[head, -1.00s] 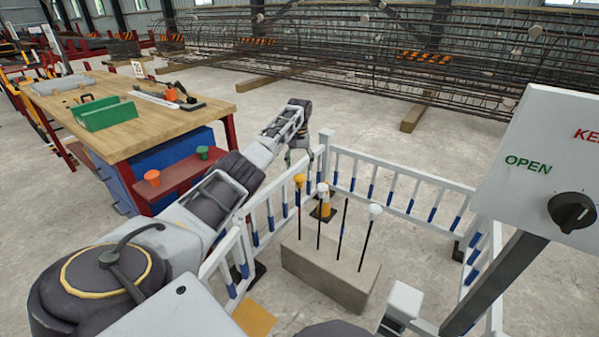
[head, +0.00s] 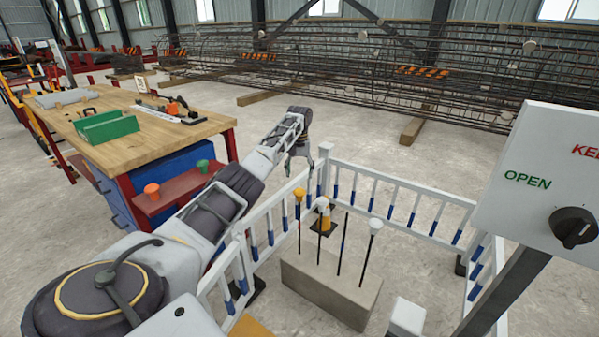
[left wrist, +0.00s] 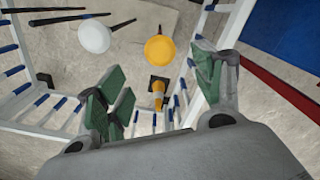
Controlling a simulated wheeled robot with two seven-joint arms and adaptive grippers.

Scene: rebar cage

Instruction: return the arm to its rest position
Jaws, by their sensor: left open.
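My left arm (head: 215,210) reaches out from the lower left in the head view, slightly bent, above the white fence's left side. My left gripper (head: 299,160) hangs down at its end, near the fence's far corner post. It also shows in the left wrist view (left wrist: 160,88), with its green-padded fingers wide apart and nothing between them. In that view a yellow cap (left wrist: 159,48) and a white cap (left wrist: 94,37) lie below and beyond the fingers, apart from them. My right gripper is not in view.
The white and blue fence (head: 400,195) surrounds a concrete block (head: 330,288) with upright bars, some capped. A workbench (head: 160,135) with a green tray (head: 108,128) is left. A control panel (head: 540,170) is at right.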

